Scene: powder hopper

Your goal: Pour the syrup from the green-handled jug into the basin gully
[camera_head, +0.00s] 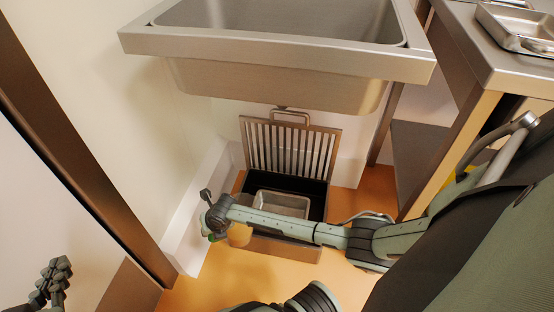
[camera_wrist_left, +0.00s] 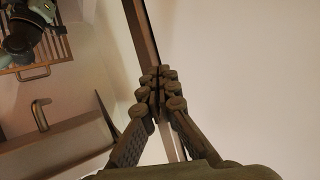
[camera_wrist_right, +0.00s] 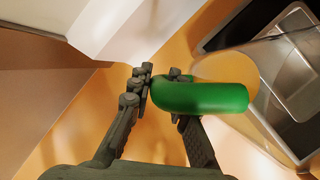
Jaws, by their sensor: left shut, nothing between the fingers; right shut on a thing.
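The basin gully (camera_head: 316,207) is a dark floor well under the steel basin, with its slatted grate (camera_head: 290,146) raised at the back and a steel tray inside (camera_head: 283,200). My right gripper (camera_wrist_right: 156,86) is shut on the green handle (camera_wrist_right: 205,97) of the clear jug (camera_wrist_right: 262,85). In the head view the jug (camera_head: 240,236) shows amber at the gully's front left, partly behind my right arm. Its syrup level and exact tilt are unclear. My left gripper (camera_head: 52,280) is shut and empty at the lower left, also seen in the left wrist view (camera_wrist_left: 158,85).
The steel basin (camera_head: 280,80) overhangs the gully. A steel bench (camera_head: 490,50) with shallow trays stands at the right. A white wall ledge (camera_head: 200,215) and a brown post (camera_head: 80,150) bound the left. Orange floor is open in front of the gully.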

